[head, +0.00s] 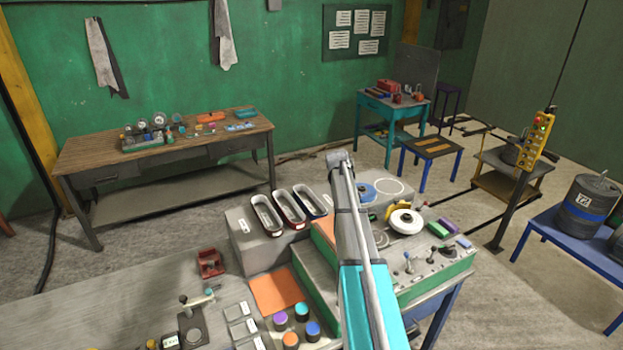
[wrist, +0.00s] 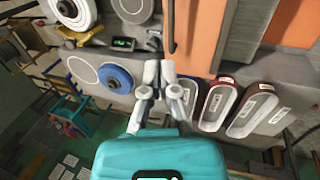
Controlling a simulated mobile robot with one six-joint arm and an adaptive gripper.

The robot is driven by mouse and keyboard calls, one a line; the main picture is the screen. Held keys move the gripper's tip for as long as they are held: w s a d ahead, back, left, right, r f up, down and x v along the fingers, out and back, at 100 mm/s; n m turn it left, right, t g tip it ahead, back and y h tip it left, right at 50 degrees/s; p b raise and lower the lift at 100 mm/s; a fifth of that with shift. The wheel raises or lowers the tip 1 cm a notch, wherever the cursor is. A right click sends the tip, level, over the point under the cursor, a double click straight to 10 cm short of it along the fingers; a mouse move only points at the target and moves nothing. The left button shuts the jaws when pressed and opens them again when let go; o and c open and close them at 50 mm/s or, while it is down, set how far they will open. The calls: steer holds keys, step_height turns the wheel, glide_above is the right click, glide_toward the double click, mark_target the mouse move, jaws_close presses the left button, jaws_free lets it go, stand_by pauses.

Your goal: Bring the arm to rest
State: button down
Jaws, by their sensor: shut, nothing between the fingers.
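My arm (head: 352,230), teal low down and grey above, rises from the bottom of the head view over the workbench. Its upper end stands in front of the bench's back edge. My gripper is not clearly seen there. In the wrist view my gripper (wrist: 157,72) shows with its pale fingers together and nothing between them. It hangs over the console, between a blue-rimmed disc (wrist: 115,78) on its left and several oval trays (wrist: 213,103) on its right. I cannot tell its exact height above the surface.
The bench holds oval trays (head: 266,214), a white spool (head: 405,221), an orange pad (head: 276,291), coloured knobs (head: 302,312) and a red holder (head: 210,263). A yellow control pendant (head: 537,141) hangs at right. A wooden table (head: 160,145) stands at the back left, beyond open floor.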

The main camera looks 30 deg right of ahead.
steer(key=s+a+f+y+b, duration=0.1)
steer(key=s+a+f+b, duration=0.7)
steer(key=a, duration=0.5)
steer(key=s+a+f+y+b, duration=0.1)
steer(key=s+a+f+b, duration=0.7)
steer(key=a, duration=0.6)
steer(key=s+a+f+y+b, duration=0.1)
steer(key=s+a+f+b, duration=0.6)
steer(key=a, duration=0.6)
steer(key=shift+s+a+f+b, duration=0.25)
steer(key=shift+s+f+b, duration=0.2)
steer(key=shift+f, duration=0.4)
